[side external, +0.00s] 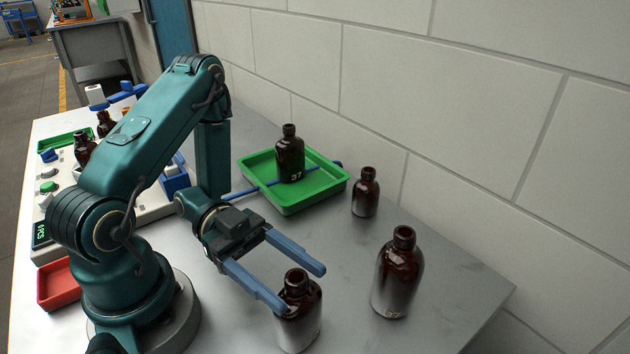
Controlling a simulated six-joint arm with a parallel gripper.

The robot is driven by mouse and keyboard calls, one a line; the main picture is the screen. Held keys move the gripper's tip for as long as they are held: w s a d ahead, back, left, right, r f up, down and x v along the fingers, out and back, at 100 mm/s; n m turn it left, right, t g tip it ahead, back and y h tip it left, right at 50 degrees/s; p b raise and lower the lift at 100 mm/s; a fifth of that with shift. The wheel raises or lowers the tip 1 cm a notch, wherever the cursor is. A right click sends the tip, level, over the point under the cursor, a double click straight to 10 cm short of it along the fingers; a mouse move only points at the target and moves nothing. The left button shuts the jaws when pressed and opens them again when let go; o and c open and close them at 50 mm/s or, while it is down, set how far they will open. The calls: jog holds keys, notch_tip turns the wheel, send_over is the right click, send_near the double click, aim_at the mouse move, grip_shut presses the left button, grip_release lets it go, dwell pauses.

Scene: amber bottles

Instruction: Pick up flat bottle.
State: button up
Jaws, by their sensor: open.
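My gripper (303,289) is open and empty, its two blue fingers spread wide and pointing to the lower right. A dark amber bottle (299,328) stands upright at the front, right by the fingertips. The near fingertip overlaps its left shoulder in the picture; the far one shows beyond its neck. I cannot tell whether either touches it. A larger amber bottle (397,279) stands to the right, and a small one (365,195) stands farther back. Another (290,158), marked 37, stands in the green tray (314,199). I cannot tell for sure which bottle is the flat one.
A block wall (480,130) runs behind the table (450,300). A blue rod (240,194) lies partly across the tray. At the left are a control panel (47,205), a red bin (58,285) and more amber bottles (85,150). The table's right corner is clear.

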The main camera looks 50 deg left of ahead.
aim_at(305, 292)
jog(key=shift+x, duration=2.35)
grip_shut()
